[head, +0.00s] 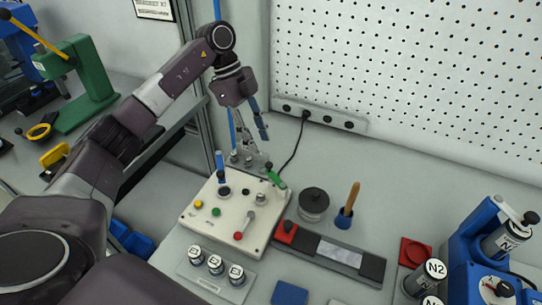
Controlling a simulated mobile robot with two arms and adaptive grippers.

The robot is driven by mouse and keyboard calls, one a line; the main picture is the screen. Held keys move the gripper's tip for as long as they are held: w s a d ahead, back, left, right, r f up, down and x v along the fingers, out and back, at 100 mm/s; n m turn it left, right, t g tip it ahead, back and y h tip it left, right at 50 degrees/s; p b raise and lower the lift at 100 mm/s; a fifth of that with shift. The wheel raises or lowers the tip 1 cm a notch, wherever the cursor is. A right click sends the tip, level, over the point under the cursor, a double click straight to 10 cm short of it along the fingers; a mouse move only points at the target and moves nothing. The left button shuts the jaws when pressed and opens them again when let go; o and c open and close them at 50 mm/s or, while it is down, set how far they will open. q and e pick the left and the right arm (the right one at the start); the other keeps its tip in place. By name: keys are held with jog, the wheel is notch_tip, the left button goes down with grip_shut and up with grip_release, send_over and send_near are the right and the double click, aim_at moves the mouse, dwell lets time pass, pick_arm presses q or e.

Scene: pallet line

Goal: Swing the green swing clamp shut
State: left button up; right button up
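A white control box (213,233) stands on the bench in the middle of the head view. A small green part (277,179), which looks like the swing clamp's arm, sits at the box's back right corner, with a black knob beside it. My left gripper (247,160) points down over the back edge of the box, just left of and behind the green part. I see no contact between them. Its grey fingers overlap small fittings behind it, so its opening is unclear. My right gripper is out of view.
The box carries a blue lever (220,166), a red-knobbed lever (244,226) and buttons. A dark round pot (313,204) and a wooden-handled tool (350,198) stand to the right. Labelled cylinders (216,265) stand in front. A pegboard (410,75) rises behind.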

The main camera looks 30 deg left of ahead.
aim_at(268, 164)
pick_arm(q)
jog(key=p+x, duration=0.1)
jog(key=x, duration=0.6)
jog(key=shift+d+p, duration=0.1)
jog(key=shift+p, duration=0.2)
jog(key=shift+c, duration=0.7)
jog(key=c, duration=0.5)
jog(key=shift+c, duration=1.3)
grip_shut()
